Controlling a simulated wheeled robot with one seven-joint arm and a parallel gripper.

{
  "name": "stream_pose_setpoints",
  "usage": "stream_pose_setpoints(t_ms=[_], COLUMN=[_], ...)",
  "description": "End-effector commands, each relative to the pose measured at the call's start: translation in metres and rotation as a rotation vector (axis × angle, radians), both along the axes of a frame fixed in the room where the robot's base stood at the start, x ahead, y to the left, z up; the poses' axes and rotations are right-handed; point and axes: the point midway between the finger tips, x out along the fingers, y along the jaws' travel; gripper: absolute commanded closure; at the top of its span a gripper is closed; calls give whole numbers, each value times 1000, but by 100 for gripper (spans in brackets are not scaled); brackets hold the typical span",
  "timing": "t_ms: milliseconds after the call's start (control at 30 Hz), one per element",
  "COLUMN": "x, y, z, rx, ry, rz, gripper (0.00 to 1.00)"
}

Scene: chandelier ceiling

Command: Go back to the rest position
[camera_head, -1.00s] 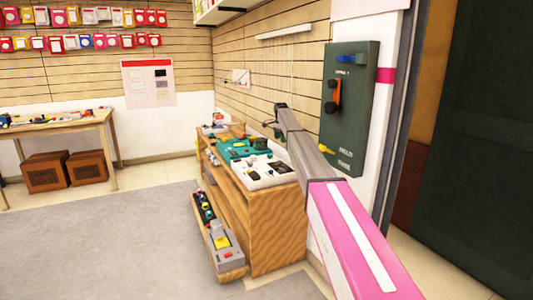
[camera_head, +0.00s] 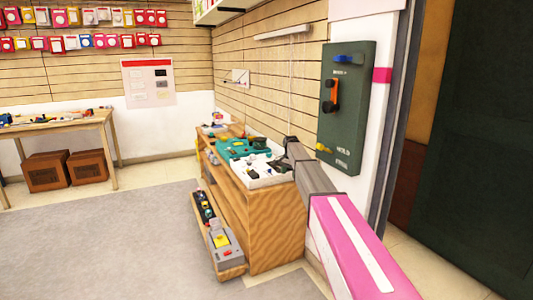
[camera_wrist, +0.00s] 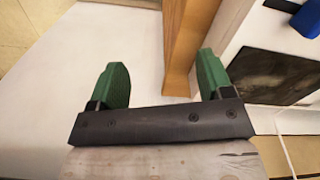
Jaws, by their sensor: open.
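My gripper (camera_wrist: 164,85) shows in the wrist view with its two green fingers spread wide apart and nothing between them. Beyond the fingers are a wooden edge and a white surface. In the head view my pink and grey arm reaches forward from the lower right, beside the wooden cabinet (camera_head: 276,235). The gripper itself is hidden there behind the arm's grey end. A dark green wall panel (camera_head: 345,110) with blue, orange and yellow parts hangs just above and right of the arm.
A teal tray (camera_head: 240,149) and small items stand on the cabinet. A low shelf with a grey device (camera_head: 226,250) juts from its front. A wooden table (camera_head: 60,127) with boxes (camera_head: 88,168) below is at the left. The grey carpet (camera_head: 110,245) is clear. A dark door (camera_head: 480,150) is at right.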

Motion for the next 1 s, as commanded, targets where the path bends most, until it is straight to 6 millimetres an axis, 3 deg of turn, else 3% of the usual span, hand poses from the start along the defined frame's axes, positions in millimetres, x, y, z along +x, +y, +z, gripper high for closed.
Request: stream_pose_setpoints(t_ms=[33, 300, 600, 700, 800, 1000], x=[-49, -221, -414, -460, -490, -506], y=[-7, -34, -55, -59, -62, -63], z=[-18, -91, -134, -139, -142, -144], rx=[0, 0, -1, -1, -1, -3], ry=[3, 1, -1, -2, -3, -6], rz=[43, 315, 622, 702, 758, 800], gripper=[27, 27, 27, 27, 27, 27])
